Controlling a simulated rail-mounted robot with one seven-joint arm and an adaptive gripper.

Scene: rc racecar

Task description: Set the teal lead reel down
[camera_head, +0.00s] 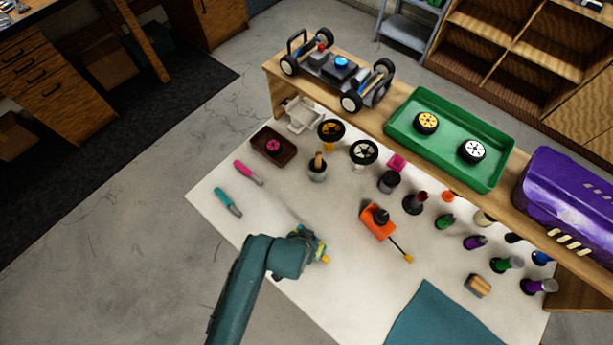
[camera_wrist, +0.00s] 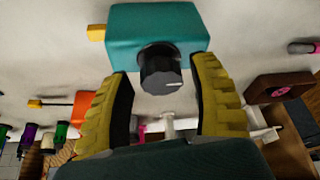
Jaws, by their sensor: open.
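The teal lead reel (camera_wrist: 150,28) is a teal box with a black round knob (camera_wrist: 160,75) and a yellow end at its left in the wrist view. It appears to rest on the white table top. My gripper (camera_wrist: 160,72) is open, its yellow ridged fingers on either side of the knob, with visible gaps to it. In the head view my gripper (camera_head: 318,250) is over the table's front left part, and my arm mostly hides the reel there.
An orange reel (camera_head: 376,224) with a black knob lies further right. Several dark bottles stand at right, near a teal cloth (camera_head: 445,318). A teal-handled tool (camera_head: 228,202) and a pink one (camera_head: 248,172) lie at left. A raised shelf carries a car (camera_head: 338,72) and a green tray (camera_head: 490,180).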

